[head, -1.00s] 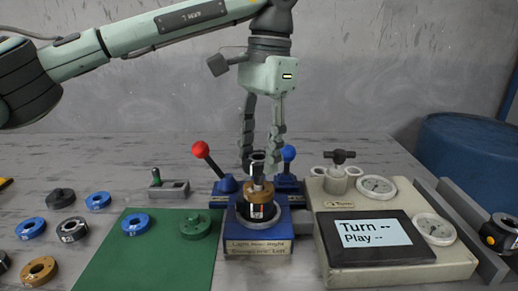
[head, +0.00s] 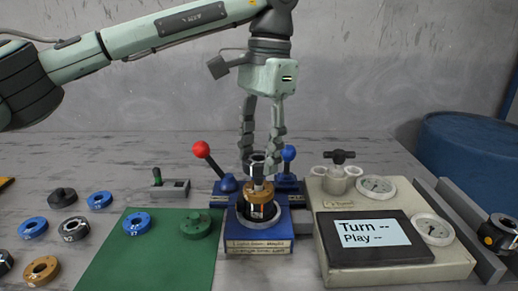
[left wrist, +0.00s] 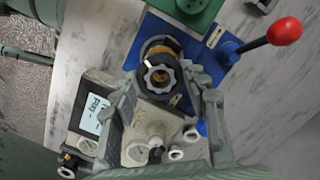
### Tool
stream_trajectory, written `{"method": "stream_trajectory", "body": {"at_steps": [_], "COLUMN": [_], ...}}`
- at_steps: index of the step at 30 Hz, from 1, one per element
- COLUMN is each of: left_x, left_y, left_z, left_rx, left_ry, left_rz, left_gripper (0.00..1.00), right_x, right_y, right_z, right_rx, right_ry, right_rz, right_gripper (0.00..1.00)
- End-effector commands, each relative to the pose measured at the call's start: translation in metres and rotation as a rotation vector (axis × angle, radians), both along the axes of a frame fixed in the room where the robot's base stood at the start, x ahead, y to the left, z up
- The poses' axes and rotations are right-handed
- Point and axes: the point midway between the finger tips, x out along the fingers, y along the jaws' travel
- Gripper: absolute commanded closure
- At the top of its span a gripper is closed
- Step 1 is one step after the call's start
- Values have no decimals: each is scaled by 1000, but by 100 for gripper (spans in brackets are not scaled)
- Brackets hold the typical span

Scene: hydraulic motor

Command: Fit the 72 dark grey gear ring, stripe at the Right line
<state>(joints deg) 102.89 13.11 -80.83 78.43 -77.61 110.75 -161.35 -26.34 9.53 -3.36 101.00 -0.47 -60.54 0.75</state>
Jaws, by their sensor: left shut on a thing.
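My left gripper (head: 260,160) points down over the blue motor stand (head: 238,240). It is shut on a dark grey toothed ring (left wrist: 162,76), which shows between the fingers in the left wrist view. In the head view the fingers partly hide this ring, and its number cannot be read. It sits at the top of a pale shaft, above an orange-brown ring (head: 262,198) and a black body with a white mark. I cannot tell how far down the shaft it is. The stand's front label (head: 258,247) is too blurred to read surely. My right gripper is not in view.
A red-knobbed lever (head: 202,149) and a blue-knobbed lever (head: 288,153) stand behind the stand. A gauge box with a screen (head: 372,237) is close on the right. A blue drum (head: 470,150) is far right.

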Motion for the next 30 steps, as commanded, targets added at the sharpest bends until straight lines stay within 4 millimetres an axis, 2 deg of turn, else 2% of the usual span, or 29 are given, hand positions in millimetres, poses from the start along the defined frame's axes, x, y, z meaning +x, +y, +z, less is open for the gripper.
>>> {"method": "stream_trajectory", "body": {"at_steps": [30], "left_x": [0], "left_y": [0], "left_z": [-7], "left_rx": [-2], "left_ry": [-1], "left_rz": [0], "left_gripper": [97], "right_x": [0], "right_y": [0], "right_z": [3], "right_rx": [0], "right_ry": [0], "right_rz": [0], "right_gripper": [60]}}
